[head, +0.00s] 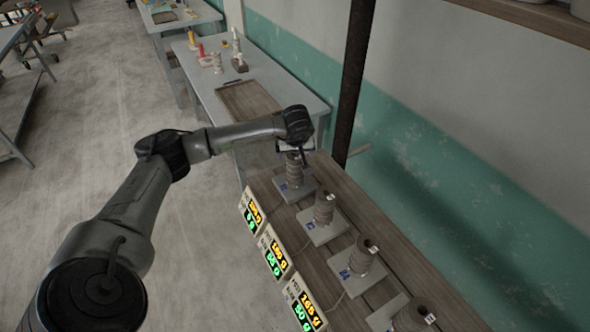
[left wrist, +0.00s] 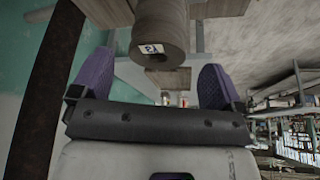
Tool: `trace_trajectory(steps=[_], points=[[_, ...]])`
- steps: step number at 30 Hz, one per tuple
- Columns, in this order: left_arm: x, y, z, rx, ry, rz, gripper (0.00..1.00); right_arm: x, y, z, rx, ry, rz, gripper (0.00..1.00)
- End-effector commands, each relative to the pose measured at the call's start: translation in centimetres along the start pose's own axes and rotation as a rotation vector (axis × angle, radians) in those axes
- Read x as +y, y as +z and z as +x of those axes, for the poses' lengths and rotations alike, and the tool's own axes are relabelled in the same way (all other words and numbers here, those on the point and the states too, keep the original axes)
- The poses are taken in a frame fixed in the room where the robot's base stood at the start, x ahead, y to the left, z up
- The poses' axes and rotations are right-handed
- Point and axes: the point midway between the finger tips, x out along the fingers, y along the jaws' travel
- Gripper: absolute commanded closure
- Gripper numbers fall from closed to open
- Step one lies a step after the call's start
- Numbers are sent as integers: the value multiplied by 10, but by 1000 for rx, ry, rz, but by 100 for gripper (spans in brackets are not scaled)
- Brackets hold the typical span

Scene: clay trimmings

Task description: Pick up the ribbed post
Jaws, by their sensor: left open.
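Several grey-brown ribbed posts stand upright on square scale plates along the wooden bench in the head view. The farthest post (head: 294,172) is under my left gripper (head: 296,150), which hides its top. Nearer posts are a second one (head: 324,208), a third (head: 362,256) and one cut by the bottom edge (head: 412,317). The left wrist view shows a post (left wrist: 161,38) with a small white label, seen between the two purple fingers of my open left gripper (left wrist: 157,78). My right gripper is out of view.
Lit displays (head: 274,252) line the bench's left edge beside the scales. A dark vertical pole (head: 354,80) rises behind the bench near the green and white wall. A grey table (head: 215,85) with a brown tray (head: 248,101) and small items stands beyond.

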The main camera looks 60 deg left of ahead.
Motion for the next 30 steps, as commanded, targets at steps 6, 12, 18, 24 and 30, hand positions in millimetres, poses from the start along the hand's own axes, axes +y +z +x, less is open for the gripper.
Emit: trace_trajectory(steps=[6,12,18,24,30], points=[[2,1,24,-3,-2,-1,7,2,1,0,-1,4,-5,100],[3,0,46,-1,0,-1,7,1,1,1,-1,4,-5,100],[3,0,52,-1,1,0,7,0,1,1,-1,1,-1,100],[3,0,52,0,1,0,11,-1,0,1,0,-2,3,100],[3,0,52,0,1,0,30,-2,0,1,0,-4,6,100]])
